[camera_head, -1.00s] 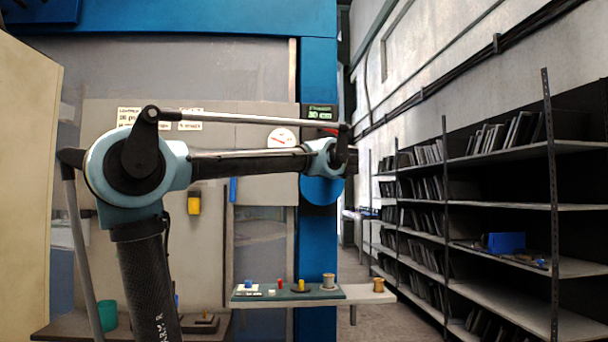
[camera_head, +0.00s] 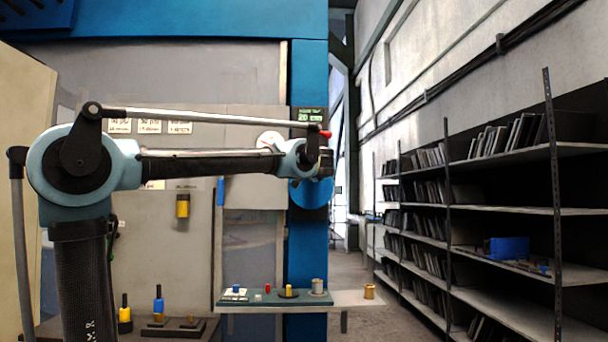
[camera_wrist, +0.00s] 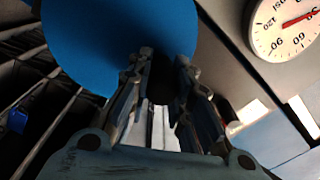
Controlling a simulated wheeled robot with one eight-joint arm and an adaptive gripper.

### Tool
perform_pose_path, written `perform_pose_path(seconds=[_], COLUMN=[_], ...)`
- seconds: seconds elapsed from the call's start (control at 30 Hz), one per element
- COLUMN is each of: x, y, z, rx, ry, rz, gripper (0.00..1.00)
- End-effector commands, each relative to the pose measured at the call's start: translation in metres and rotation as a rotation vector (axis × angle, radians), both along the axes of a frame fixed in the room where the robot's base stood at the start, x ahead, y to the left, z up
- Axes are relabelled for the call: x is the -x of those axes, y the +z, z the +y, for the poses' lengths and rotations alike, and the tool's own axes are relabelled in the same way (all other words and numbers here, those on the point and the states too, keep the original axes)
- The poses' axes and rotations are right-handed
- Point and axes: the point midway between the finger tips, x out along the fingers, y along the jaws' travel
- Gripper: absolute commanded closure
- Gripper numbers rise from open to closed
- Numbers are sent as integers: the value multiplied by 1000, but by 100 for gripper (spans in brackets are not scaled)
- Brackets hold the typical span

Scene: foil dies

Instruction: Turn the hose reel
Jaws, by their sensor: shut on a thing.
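The hose reel shows as a blue disc (camera_head: 311,194) on the blue column in the head view, partly hidden behind my gripper (camera_head: 318,160). In the wrist view the reel (camera_wrist: 105,40) fills the upper left as a smooth blue round face. My gripper (camera_wrist: 163,75) has its two fingers closed on a dark rounded piece (camera_wrist: 158,88), which looks like the reel's handle. How that piece joins the disc is hidden.
A round white gauge (camera_head: 268,140) sits left of my gripper; it also shows in the wrist view (camera_wrist: 288,25). A ledge (camera_head: 345,300) with small coloured parts is below. Shelving (camera_head: 500,207) stands right, beyond an open aisle (camera_head: 350,270).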

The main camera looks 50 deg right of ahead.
Motion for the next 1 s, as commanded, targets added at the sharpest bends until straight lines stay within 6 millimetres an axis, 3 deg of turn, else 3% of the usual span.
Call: perform_pose_path(seconds=[0.3, 0.33, 0.4, 0.77, 1.0], x=[2, 2, 2, 3, 22], y=[-3, -3, -2, -1, -1], z=[0, 0, 0, 1, 21], rx=[0, 0, 0, 0, 0], ry=[-2, -2, -2, -3, -6], rz=[6, 6, 5, 1, 1], gripper=[100, 74, 60, 60, 60])
